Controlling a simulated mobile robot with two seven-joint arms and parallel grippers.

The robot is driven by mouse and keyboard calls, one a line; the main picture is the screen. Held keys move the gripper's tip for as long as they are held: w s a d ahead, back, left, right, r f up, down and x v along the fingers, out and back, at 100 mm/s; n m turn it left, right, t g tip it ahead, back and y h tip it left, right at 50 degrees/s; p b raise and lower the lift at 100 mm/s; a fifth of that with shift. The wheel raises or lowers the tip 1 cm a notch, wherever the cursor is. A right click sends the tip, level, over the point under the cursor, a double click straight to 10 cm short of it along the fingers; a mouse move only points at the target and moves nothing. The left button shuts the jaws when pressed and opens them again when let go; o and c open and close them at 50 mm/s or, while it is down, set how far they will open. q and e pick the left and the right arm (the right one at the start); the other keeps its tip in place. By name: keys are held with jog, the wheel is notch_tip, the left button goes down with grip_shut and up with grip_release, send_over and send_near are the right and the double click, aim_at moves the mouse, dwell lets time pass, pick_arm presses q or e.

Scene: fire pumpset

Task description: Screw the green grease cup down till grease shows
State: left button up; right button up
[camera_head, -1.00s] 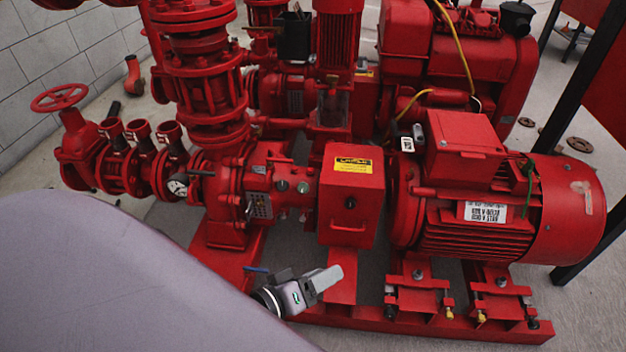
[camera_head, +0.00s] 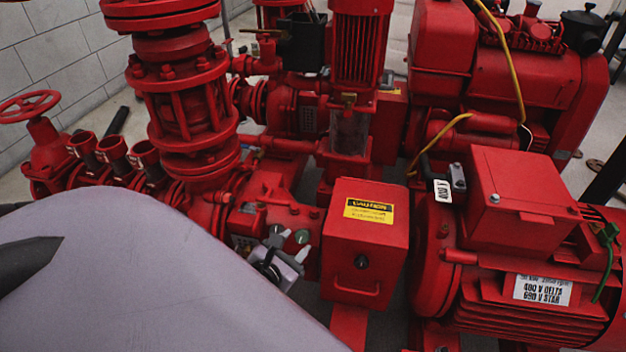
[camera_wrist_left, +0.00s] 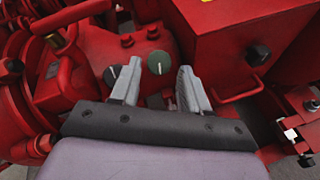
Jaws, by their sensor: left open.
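The green grease cup (camera_wrist_left: 158,62) is a round green cap with a pale line across it, on the red pump housing. In the left wrist view it shows between and just beyond my open fingertips, apart from them as far as I can tell. In the head view the cup (camera_head: 302,236) is just above my left gripper (camera_head: 289,249). A similar dark grey cap (camera_wrist_left: 113,75) sits to its left, and this cap (camera_head: 278,229) also shows in the head view. My left gripper (camera_wrist_left: 160,67) is open and empty. I see no grease. My right gripper is not in view.
A red box (camera_head: 365,245) with a yellow caution label and a handle stands close to the right of the cups. The red motor (camera_head: 530,290) is farther right. Pipes and a flanged column (camera_head: 190,110) rise at the left and behind.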

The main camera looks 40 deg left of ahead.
aim_at(302, 237)
pick_arm(q)
jog(key=shift+w+a+f, duration=0.2)
jog(key=shift+w+f, duration=0.2)
jog(key=shift+w, duration=0.15)
jog(key=b+x, duration=0.2)
jog(key=x, duration=0.2)
jog(key=shift+w+f, duration=0.15)
jog(key=shift+b+x, duration=0.4)
jog(key=shift+x, duration=0.45)
jog(key=shift+a, duration=0.1)
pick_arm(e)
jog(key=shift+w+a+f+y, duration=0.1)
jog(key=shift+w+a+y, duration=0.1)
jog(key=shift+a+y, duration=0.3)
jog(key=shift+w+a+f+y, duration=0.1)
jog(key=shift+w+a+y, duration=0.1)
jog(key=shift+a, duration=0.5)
pick_arm(q)
jog(key=c, duration=0.7)
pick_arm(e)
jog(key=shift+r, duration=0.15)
